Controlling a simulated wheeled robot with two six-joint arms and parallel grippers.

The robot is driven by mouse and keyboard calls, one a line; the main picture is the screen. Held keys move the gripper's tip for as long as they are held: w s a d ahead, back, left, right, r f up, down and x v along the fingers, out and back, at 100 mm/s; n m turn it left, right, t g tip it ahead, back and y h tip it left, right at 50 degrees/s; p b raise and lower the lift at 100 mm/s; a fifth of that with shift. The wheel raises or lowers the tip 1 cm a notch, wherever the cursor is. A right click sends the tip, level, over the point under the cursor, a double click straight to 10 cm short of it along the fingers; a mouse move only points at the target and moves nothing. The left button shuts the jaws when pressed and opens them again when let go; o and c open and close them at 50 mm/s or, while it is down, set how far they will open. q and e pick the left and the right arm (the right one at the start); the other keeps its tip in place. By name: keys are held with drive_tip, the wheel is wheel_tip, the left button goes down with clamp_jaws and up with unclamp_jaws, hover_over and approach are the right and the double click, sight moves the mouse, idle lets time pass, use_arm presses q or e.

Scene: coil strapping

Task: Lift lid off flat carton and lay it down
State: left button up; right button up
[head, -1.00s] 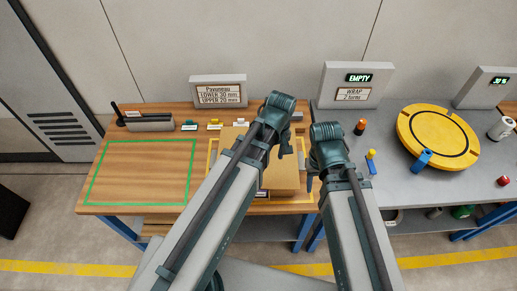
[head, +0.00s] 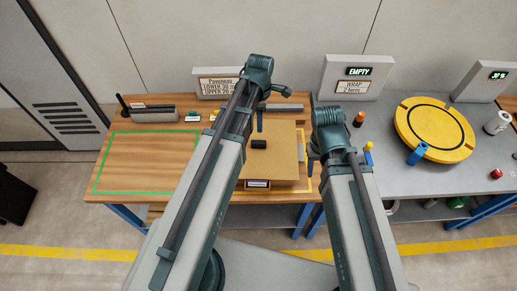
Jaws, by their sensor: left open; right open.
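The flat brown carton (head: 280,165) with its lid on sits on the wooden bench inside a yellow outline, a small label (head: 257,184) on its front. A small dark block (head: 259,144) shows over the lid's top; I cannot tell whether it is part of the lid or of my gripper. My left gripper (head: 261,122) is open over the carton's back part, mostly hidden by its own arm. My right gripper (head: 312,160) is open beside the carton's right edge, partly hidden by its wrist. The carton's left side is hidden behind my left arm.
A green outlined area (head: 145,160) on the bench's left is clear. Signs and small holders stand along the back. On the grey table at right are a yellow turntable (head: 435,128), a blue piece (head: 417,155) and an orange-topped item (head: 359,119).

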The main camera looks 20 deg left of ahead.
use_arm(q)
drive_tip(key=b, duration=0.7)
hover_over(259, 142)
wheel_tip(259, 142, down, 8)
drive_tip(key=shift+w+d+r, duration=0.1)
drive_tip(key=shift+w+r, duration=0.05)
drive_tip(key=shift+r, duration=0.1)
drive_tip(key=f+b, duration=0.5)
drive_tip(key=shift+a+f, duration=0.1)
drive_tip(key=shift+a, duration=0.1)
clamp_jaws()
